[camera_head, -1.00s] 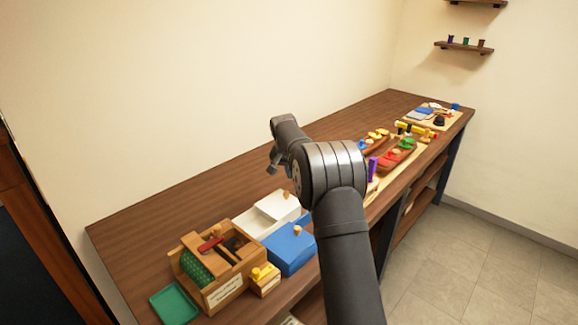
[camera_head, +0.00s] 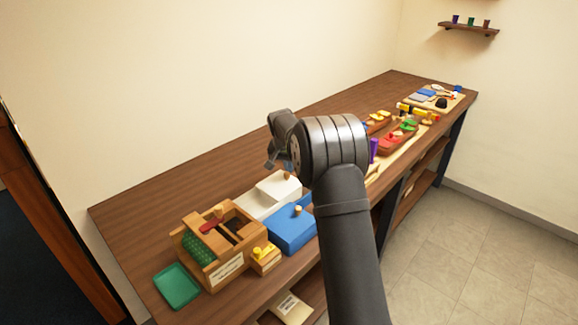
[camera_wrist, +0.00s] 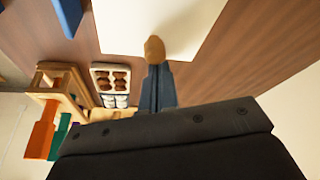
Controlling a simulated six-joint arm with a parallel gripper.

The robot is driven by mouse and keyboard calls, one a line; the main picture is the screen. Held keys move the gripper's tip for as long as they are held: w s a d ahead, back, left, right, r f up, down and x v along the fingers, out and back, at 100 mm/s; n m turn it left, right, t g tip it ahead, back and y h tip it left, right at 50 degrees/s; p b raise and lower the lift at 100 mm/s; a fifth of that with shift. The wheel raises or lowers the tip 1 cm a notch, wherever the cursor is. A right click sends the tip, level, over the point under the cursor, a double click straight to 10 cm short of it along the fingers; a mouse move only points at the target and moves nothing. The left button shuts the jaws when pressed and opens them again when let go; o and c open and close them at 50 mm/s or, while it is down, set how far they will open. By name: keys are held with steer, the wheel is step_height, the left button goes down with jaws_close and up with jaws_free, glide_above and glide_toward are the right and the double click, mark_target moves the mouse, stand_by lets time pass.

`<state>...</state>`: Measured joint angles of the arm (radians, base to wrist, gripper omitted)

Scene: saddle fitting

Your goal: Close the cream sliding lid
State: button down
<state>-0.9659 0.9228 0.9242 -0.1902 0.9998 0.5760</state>
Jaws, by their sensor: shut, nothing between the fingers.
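The cream sliding lid (camera_head: 279,187) sits raised on the cream box (camera_head: 256,206), behind a blue box. A small wooden knob (camera_head: 287,173) stands on the lid. In the wrist view the lid (camera_wrist: 120,25) is a pale slab at the top, with the knob (camera_wrist: 155,48) at its near edge. My gripper (camera_wrist: 157,72) is shut and empty, its fingertips right by the knob. I cannot tell whether they touch it. In the head view my gripper (camera_head: 271,164) is partly hidden by my wrist and is just left of the knob.
The blue box (camera_head: 292,232) with its own knob stands close in front. A wooden box (camera_head: 220,245) with a red piece, a small block with a yellow top (camera_head: 264,258) and a green tray (camera_head: 176,287) are at left. The table behind the boxes is bare.

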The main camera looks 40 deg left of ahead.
glide_toward(267, 188)
steer(key=x, duration=0.5)
steer(key=shift+w, duration=0.35)
steer(key=shift+s+f, duration=0.1)
steer(key=shift+s, duration=0.25)
steer(key=w, duration=0.1)
steer(key=w+a, duration=0.1)
steer(key=w, duration=0.2)
steer(key=shift+a+r, duration=0.35)
steer(key=shift+a, duration=0.05)
steer(key=v, duration=0.9)
steer(key=shift+r, duration=0.35)
steer(key=shift+s+d, duration=0.1)
